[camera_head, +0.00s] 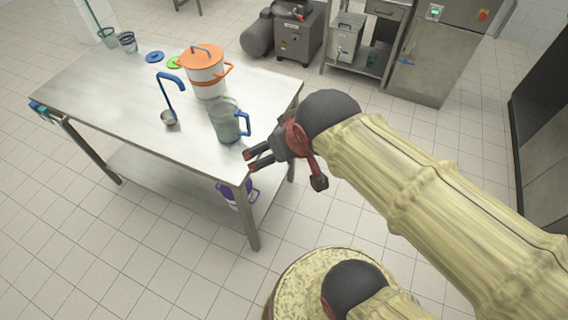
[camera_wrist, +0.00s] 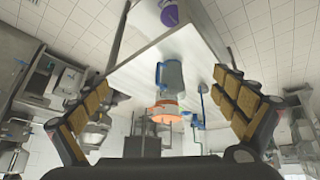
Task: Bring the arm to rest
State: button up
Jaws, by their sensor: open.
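My gripper (camera_head: 252,160) is open and empty. In the head view it hangs in the air by the table's near right corner, a little right of a clear pitcher. The pitcher (camera_head: 226,120) has a blue handle and stands upright on the steel table (camera_head: 110,95). In the wrist view my gripper's two fingers (camera_wrist: 165,110) are spread wide. The pitcher (camera_wrist: 173,78) shows between them, apart from both. That view is upside down. My arm stretches in from the right of the head view.
An orange-lidded white pot (camera_head: 206,78) stands behind the pitcher. A blue-handled ladle (camera_head: 170,100) is left of it. Blue (camera_head: 155,57) and green (camera_head: 174,62) lids lie farther back. A purple-handled container (camera_head: 236,192) is on the lower shelf.

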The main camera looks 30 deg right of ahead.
jog(key=shift+g+y, duration=0.3)
jog(key=shift+g, duration=0.2)
jog(key=s, duration=0.1)
jog(key=s+a, duration=0.1)
jog(key=s, duration=0.1)
jog(key=s+a, duration=0.1)
jog(key=s, duration=0.1)
jog(key=shift+r, duration=0.1)
jog(key=shift+c, duration=0.4)
